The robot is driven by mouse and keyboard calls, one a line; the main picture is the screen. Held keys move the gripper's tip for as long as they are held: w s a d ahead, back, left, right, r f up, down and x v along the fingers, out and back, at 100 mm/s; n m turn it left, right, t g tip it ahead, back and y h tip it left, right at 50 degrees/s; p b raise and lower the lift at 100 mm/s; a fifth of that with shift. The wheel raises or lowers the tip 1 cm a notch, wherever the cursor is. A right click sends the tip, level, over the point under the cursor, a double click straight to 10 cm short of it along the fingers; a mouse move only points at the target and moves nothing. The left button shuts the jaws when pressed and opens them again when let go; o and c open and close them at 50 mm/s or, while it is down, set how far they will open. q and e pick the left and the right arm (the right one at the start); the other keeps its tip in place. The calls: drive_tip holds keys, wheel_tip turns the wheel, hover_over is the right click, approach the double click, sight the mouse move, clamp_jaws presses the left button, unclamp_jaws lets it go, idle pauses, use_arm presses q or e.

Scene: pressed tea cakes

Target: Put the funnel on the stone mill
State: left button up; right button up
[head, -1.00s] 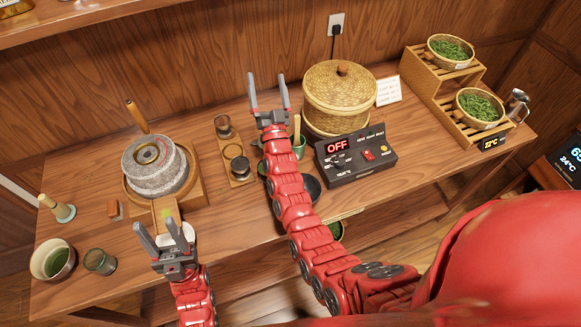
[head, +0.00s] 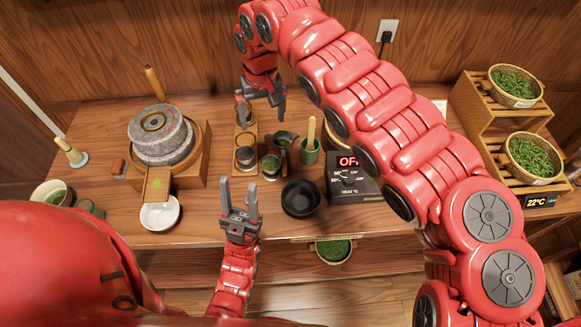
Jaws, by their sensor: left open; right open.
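The grey stone mill (head: 162,135) stands on its wooden base at the left of the table, with a ring-shaped recess on top. I cannot clearly make out a funnel; a small round vessel (head: 247,118) at the back of the wooden tray may be it, partly hidden by my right gripper. My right gripper (head: 261,110) is open, pointing down over the tray's back end, right of the mill. I cannot tell whether it touches the vessel. My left gripper (head: 239,186) is open and empty, near the table's front edge, between the white bowl and the black bowl.
The white bowl (head: 160,213) sits below the mill's spout. The black bowl (head: 301,198), small jars (head: 270,165) and a green cup (head: 310,151) stand mid-table. The heater box (head: 350,182) is partly behind my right arm. Baskets of leaves (head: 533,156) stand at right.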

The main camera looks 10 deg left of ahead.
drive_tip(key=d, duration=0.2)
drive_tip(key=p, duration=0.4)
hover_over(271, 164)
drive_tip(key=shift+h, duration=0.4)
drive_tip(key=f, duration=1.1)
drive_tip(key=shift+s+d, duration=0.1)
drive_tip(key=shift+s, duration=0.15)
drive_tip(key=shift+w+f+p, duration=0.1)
drive_tip(key=shift+f+p, duration=0.2)
drive_tip(key=shift+f, duration=0.1)
drive_tip(key=shift+f+p, duration=0.65)
drive_tip(key=shift+f, duration=0.15)
wheel_tip(271, 164, down, 3)
drive_tip(key=shift+p, duration=0.3)
drive_tip(key=shift+w+f, duration=0.15)
drive_tip(key=shift+f, duration=0.2)
